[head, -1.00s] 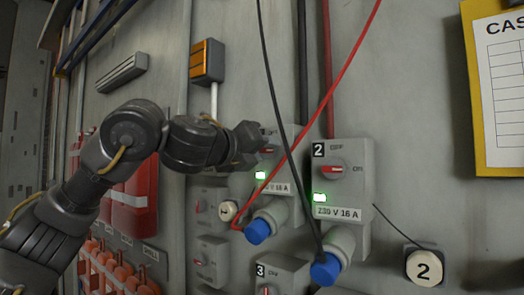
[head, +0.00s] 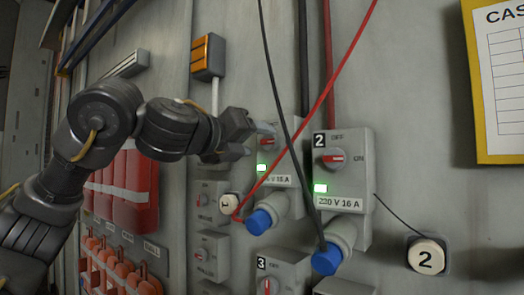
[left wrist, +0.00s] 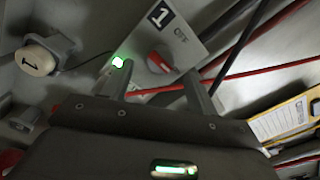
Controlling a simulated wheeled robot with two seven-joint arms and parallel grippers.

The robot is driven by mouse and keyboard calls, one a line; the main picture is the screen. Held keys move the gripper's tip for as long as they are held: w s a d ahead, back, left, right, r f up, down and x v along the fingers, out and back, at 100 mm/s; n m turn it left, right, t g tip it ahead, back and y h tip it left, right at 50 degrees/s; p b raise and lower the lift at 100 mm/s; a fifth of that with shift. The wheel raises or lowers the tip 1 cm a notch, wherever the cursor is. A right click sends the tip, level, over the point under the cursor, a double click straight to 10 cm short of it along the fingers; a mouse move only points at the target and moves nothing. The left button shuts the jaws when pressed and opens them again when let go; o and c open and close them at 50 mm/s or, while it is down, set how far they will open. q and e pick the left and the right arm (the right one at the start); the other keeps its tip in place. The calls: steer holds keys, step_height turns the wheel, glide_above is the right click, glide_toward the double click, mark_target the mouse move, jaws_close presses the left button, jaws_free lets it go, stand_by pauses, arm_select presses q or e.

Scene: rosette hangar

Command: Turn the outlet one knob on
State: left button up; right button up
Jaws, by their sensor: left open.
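The outlet one box (head: 283,165) is a grey wall unit with a red knob (head: 269,143), partly hidden by my left gripper. In the left wrist view, its number 1 label (left wrist: 160,15), the word OFF and the red knob (left wrist: 160,62) show. A green lamp (left wrist: 118,61) beside the knob is lit. My left gripper (head: 262,138) is open at the front of this box. In the left wrist view its fingers (left wrist: 160,84) stand apart with the knob just beyond their tips, between them in the picture. I cannot tell whether they touch it. My right gripper is out of view.
The outlet two box (head: 345,165), with a red knob and lit green lamp, stands close on the right. A black cable (head: 275,85) and a red cable (head: 325,90) cross in front of the boxes. Outlet three (head: 278,275) is below.

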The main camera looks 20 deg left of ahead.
arm_select(q)
steer(key=b+v, duration=0.2)
steer(key=v, duration=0.5)
stand_by(0.3)
